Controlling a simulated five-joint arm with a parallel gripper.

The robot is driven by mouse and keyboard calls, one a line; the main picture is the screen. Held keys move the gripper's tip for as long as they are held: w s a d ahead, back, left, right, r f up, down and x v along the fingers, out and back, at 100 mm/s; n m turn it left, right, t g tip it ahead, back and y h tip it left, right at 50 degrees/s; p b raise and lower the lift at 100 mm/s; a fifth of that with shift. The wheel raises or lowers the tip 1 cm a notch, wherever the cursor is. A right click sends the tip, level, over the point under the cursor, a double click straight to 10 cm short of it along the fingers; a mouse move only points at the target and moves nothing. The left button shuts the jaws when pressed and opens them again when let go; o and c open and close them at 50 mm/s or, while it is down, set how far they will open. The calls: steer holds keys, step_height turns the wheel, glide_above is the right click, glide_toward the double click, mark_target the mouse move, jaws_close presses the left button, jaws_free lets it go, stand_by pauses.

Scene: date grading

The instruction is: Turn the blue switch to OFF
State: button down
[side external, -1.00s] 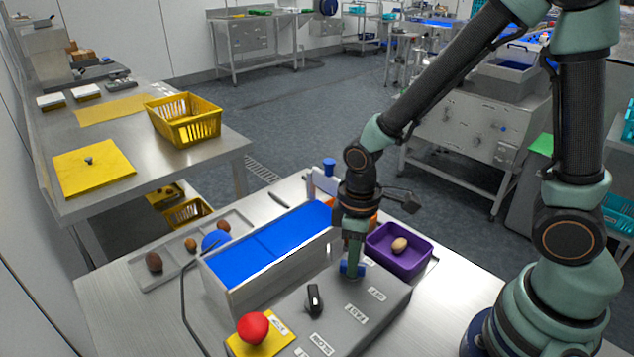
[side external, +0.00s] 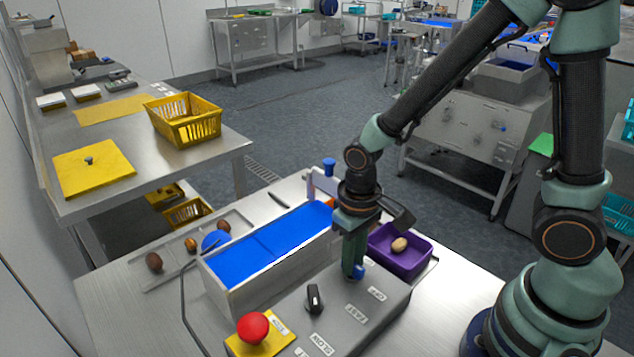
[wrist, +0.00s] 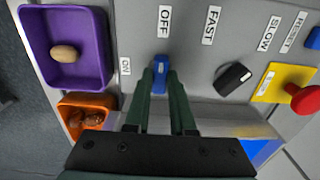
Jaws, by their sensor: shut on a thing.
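The blue switch (side external: 361,271) sits on the grey control panel (side external: 385,313), mostly hidden by my fingers in the side view. In the wrist view the blue switch (wrist: 160,67) stands between my fingertips, its long side running up the picture toward the OFF label (wrist: 164,21). The ON label (wrist: 125,66) is to its left. My gripper (side external: 354,273) points down at the panel and is shut on the switch. Its two green fingers also show in the wrist view (wrist: 161,80), one on each side of the switch.
A black knob (side external: 314,299) with FAST and SLOW labels is beside the switch. A red button (side external: 252,328) stands on a yellow plate. A blue conveyor belt (side external: 270,243) runs behind the panel. A purple tray (side external: 424,267) holding one date is close to my gripper.

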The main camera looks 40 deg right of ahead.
stand_by(0.3)
steer(key=c, duration=0.8)
jaws_free()
steer(key=shift+o, duration=0.2)
step_height(320, 180, up, 12)
steer(key=shift+r, duration=0.1)
steer(key=s+d+r+t, duration=0.1)
steer(key=d+r+t, duration=0.4)
steer(key=d+r, duration=0.1)
steer(key=shift+d+r+t, duration=0.3)
steer(key=shift+d+r, duration=0.05)
steer(key=shift+d, duration=0.4)
